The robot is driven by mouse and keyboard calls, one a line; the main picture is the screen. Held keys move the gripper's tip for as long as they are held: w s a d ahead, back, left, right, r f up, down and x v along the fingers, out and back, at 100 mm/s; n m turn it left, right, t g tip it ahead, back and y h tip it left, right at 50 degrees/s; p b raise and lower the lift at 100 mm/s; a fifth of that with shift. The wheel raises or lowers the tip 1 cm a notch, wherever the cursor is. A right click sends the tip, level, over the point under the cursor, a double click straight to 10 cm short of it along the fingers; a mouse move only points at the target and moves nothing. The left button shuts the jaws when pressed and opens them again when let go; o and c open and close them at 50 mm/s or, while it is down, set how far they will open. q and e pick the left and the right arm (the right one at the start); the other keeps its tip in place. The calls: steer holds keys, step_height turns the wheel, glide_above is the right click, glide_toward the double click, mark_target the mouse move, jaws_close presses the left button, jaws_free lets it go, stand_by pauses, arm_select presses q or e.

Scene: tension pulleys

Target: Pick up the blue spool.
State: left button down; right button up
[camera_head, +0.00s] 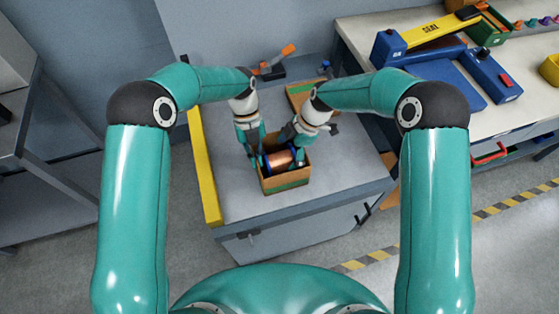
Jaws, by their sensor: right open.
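The blue spool (280,160) has blue end flanges and a copper-coloured winding. It lies on its side in an open brown cardboard box (286,186) with a green stripe, on the grey worktable. My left gripper (257,161) reaches down at the spool's left end, by the box's left wall. My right gripper (297,158) is open at the spool's right end and partly covers it. Whether either gripper touches the spool is too small to tell. The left gripper's jaw opening is not clear, and the spool's underside is hidden in the box.
A second shallow box (299,93) and an orange-handled tool (287,50) are behind my grippers. A yellow strip (205,170) edges the table's left side. The table's front and left surface is clear. A bench with a blue and yellow sealing machine (440,55) stands at right.

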mark_target(280, 162)
steer(key=shift+x, duration=2.65)
steer(key=shift+a, duration=0.15)
steer(key=shift+c, duration=0.3)
steer(key=shift+w+r, duration=0.1)
jaws_close()
